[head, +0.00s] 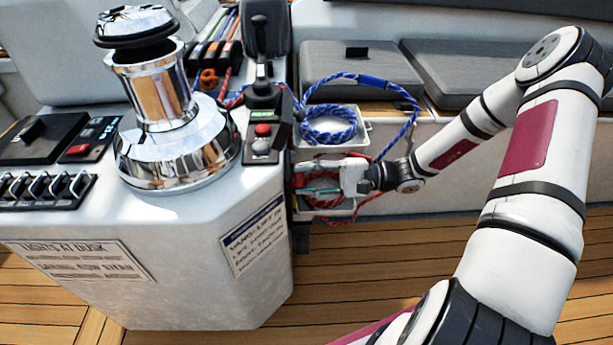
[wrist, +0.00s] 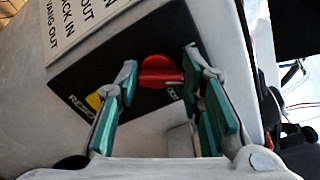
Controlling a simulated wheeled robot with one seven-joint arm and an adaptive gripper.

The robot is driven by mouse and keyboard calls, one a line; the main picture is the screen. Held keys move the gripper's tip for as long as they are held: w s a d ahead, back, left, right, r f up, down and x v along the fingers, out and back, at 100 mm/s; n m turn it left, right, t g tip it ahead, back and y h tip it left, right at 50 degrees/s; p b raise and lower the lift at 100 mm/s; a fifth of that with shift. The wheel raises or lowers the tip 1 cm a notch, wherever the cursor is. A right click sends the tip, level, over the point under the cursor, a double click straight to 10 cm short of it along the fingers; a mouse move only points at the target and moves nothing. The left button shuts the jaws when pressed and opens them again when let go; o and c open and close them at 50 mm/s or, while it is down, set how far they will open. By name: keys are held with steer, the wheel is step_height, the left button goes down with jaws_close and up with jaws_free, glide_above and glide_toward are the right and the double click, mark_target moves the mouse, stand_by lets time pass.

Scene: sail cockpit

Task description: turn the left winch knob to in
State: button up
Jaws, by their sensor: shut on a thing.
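In the wrist view a red knob (wrist: 158,70) sits on a black panel (wrist: 100,62) with a yellow patch and the word RESET. My gripper (wrist: 160,84) reaches over the panel with one green-padded finger on each side of the knob, shut on it. The exact contact at the fingertips is hard to see. In the head view my gripper (head: 318,180) is at the right side of the white console, below the blue rope. The knob is hidden there, and its pointer setting is not readable.
A chrome winch (head: 160,95) stands on the console (head: 180,260). A black lever (head: 262,60) and a switch box (head: 262,140) are above my gripper. Blue rope (head: 330,125) and a white bin (head: 365,130) crowd it. The wooden floor (head: 390,270) is open.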

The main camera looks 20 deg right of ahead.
steer(key=n, duration=0.5)
steer(key=shift+s+f+n, duration=0.1)
steer(key=shift+s+n, duration=0.05)
steer(key=shift+n, duration=0.25)
steer(key=shift+a, duration=0.1)
stand_by(0.3)
steer(key=o, duration=1.2)
steer(key=shift+c, duration=0.2)
steer(key=v, duration=1.2)
